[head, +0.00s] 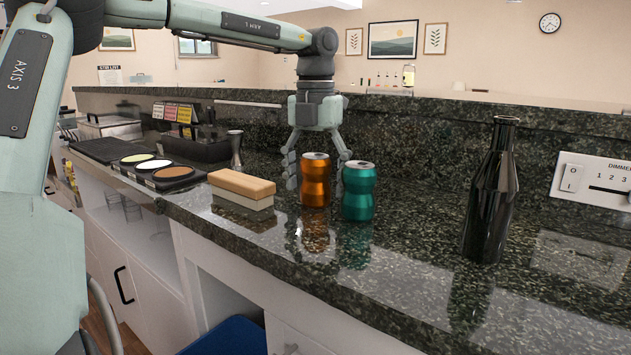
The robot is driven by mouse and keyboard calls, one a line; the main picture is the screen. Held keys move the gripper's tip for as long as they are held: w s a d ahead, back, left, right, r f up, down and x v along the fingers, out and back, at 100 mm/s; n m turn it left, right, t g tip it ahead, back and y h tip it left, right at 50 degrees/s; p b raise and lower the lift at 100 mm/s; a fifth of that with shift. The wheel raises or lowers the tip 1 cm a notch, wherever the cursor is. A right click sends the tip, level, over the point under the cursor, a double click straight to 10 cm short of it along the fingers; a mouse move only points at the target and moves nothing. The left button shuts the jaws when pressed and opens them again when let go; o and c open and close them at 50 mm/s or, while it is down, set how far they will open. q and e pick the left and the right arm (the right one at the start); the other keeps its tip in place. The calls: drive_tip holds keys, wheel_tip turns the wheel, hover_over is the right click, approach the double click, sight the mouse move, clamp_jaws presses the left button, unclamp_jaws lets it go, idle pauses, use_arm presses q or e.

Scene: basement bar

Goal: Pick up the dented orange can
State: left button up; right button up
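The orange can (315,183) stands upright on the dark granite counter, narrowed at its middle. A teal can (358,193) of similar waisted shape stands close to its right, slightly nearer to me. My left gripper (318,175) points down over the orange can, with one finger to its left and the other to its right. The fingers are spread, and a small gap shows between the left finger and the can. The right fingertip is partly hidden behind the teal can. My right gripper is out of view.
A tan and cream block (241,187) lies left of the cans. A metal jigger (235,150) and a tray of round dishes (157,170) are farther left. A dark bottle (490,195) stands at the right. Bare counter lies between bottle and cans; a raised ledge runs behind.

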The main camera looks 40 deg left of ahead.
use_arm(q)
drive_tip(key=c, duration=0.9)
drive_tip(key=shift+o, duration=0.2)
drive_tip(key=shift+r, duration=0.2)
